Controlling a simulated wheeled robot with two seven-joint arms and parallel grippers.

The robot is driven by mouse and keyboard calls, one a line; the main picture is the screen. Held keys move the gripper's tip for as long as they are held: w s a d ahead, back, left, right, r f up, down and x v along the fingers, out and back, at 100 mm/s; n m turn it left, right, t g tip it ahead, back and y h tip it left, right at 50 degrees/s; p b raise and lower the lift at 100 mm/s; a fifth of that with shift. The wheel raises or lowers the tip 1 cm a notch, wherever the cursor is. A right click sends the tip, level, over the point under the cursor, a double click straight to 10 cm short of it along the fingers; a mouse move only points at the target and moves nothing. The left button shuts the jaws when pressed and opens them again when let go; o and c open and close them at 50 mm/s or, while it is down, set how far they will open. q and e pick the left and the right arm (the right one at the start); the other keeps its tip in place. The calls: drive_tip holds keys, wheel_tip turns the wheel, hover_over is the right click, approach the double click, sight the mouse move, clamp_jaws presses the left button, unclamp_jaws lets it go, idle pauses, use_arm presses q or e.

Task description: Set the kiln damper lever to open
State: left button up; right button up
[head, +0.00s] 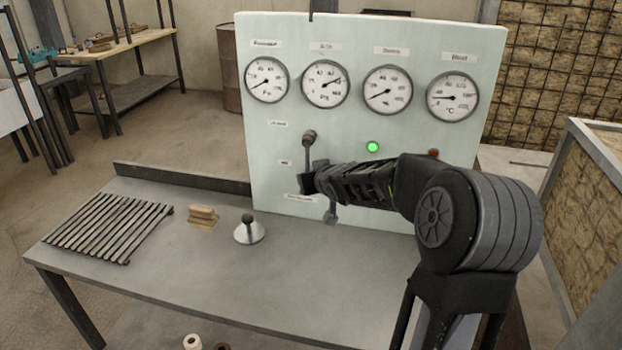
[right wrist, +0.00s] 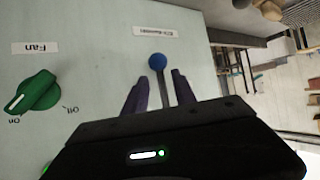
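The kiln damper lever has a blue ball knob (right wrist: 157,61) and a thin grey shaft, seen in the right wrist view just below an upside-down label (right wrist: 155,31). My right gripper (right wrist: 156,82) is open, with one finger on each side of the shaft. A gap shows between the shaft and both fingers. In the head view my right gripper (head: 306,183) is at the lower left of the gauge panel (head: 480,60) and hides the blue knob. A lever with a dark knob (head: 309,137) shows above it. My left gripper is out of view.
A green fan knob (right wrist: 38,92) is beside the lever. Several gauges top the panel, and a green lamp (head: 372,147) is lit.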

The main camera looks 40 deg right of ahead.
drive_tip(key=b+v, duration=0.3)
drive_tip(key=v, duration=0.4)
drive_tip(key=shift+s+a+r+b, duration=0.15)
drive_tip(key=shift+s+a+b, duration=0.05)
drive_tip(key=shift+s+b, duration=0.1)
idle(0.3)
